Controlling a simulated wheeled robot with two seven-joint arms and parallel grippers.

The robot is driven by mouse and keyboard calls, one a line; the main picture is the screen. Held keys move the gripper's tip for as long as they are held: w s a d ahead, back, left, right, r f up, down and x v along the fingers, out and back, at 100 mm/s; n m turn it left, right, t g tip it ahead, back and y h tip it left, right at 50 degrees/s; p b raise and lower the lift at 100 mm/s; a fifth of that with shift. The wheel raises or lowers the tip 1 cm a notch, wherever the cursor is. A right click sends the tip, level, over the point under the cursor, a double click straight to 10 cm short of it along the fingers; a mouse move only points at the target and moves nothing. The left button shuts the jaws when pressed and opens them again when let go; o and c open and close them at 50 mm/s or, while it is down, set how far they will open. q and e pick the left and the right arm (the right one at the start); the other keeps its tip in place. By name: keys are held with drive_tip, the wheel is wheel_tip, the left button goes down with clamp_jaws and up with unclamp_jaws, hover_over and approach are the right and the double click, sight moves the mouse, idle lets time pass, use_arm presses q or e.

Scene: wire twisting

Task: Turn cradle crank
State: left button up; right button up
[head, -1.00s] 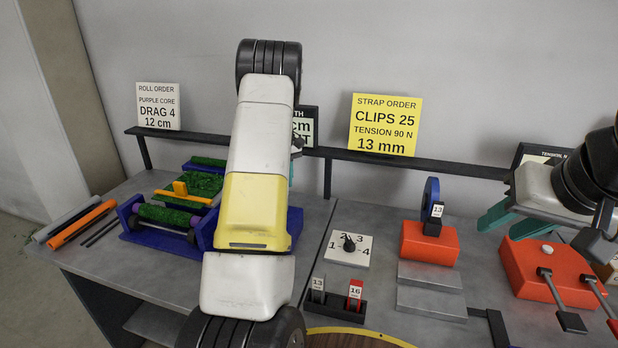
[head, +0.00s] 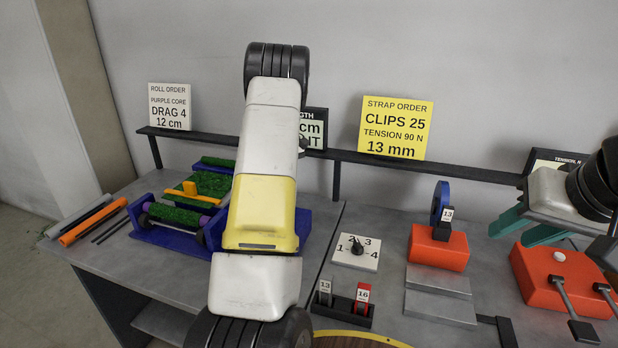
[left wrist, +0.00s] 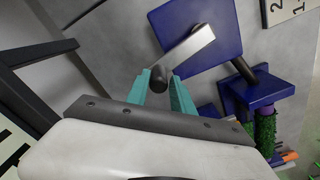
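The blue cradle (head: 170,232) stands on the left table in the head view and holds a green roll with purple ends. In the left wrist view, a silver crank arm (left wrist: 190,50) with a dark handle (left wrist: 158,82) is mounted on the cradle's blue end plate (left wrist: 218,25). My left gripper (left wrist: 160,80) has its teal fingers closely on both sides of the handle and looks shut on it. In the head view my own left arm hides this gripper and the crank. My right gripper (head: 515,228) is open and empty above the right table.
An orange tube (head: 92,222) and dark rods lie left of the cradle. A numbered dial (head: 355,252), orange blocks (head: 438,248), grey plates and a small tag rack (head: 342,308) stand on the right table. A dark rail (head: 430,168) with order signs runs along the back.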

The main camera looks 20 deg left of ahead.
use_arm(q)
drive_tip(key=shift+o, duration=1.1)
drive_tip(key=shift+r, duration=3.9)
